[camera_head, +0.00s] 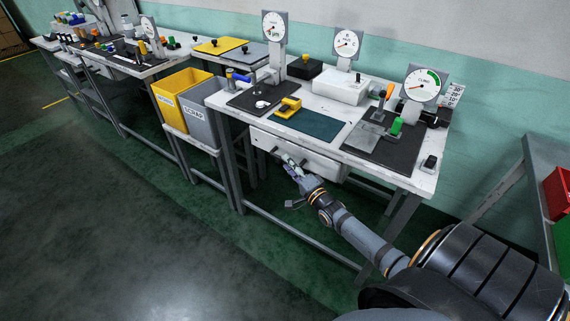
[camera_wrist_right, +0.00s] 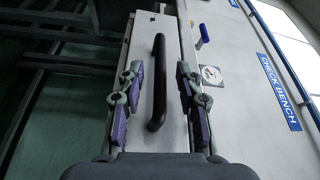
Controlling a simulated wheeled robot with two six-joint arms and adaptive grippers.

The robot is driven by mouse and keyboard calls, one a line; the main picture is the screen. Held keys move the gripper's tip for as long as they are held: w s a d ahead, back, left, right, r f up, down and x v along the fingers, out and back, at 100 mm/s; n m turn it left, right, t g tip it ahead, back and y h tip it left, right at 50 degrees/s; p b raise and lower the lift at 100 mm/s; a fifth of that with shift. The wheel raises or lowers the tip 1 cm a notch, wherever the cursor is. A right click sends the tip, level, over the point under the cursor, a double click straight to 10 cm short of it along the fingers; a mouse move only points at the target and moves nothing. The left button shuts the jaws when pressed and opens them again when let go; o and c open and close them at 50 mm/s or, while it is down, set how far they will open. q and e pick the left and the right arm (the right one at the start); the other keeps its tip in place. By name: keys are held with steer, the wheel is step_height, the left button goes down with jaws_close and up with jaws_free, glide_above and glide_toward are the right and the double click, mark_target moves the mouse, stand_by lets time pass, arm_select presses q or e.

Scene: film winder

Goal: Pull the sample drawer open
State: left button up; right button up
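The sample drawer (camera_head: 322,168) is a white box front under the bench top, and it looks closed. Its black bar handle (camera_wrist_right: 157,85) stands out from the white drawer front in the right wrist view. My right gripper (camera_head: 290,165) is at the drawer front in the head view. In the right wrist view its two fingers with purple pads (camera_wrist_right: 160,95) are spread on either side of the handle, with gaps to it on both sides. The gripper covers part of the handle in the head view. My left gripper is in neither view.
The white bench (camera_head: 375,170) carries several dial gauges, a dark green mat (camera_head: 310,123) and a yellow fixture (camera_head: 288,107) above the drawer. A yellow bin (camera_head: 170,100) and a grey scrap bin (camera_head: 200,128) stand left of it. The floor in front is clear.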

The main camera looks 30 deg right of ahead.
steer(key=shift+w+b, duration=0.35)
steer(key=shift+w, duration=1.1)
steer(key=shift+r, duration=0.1)
jaws_close()
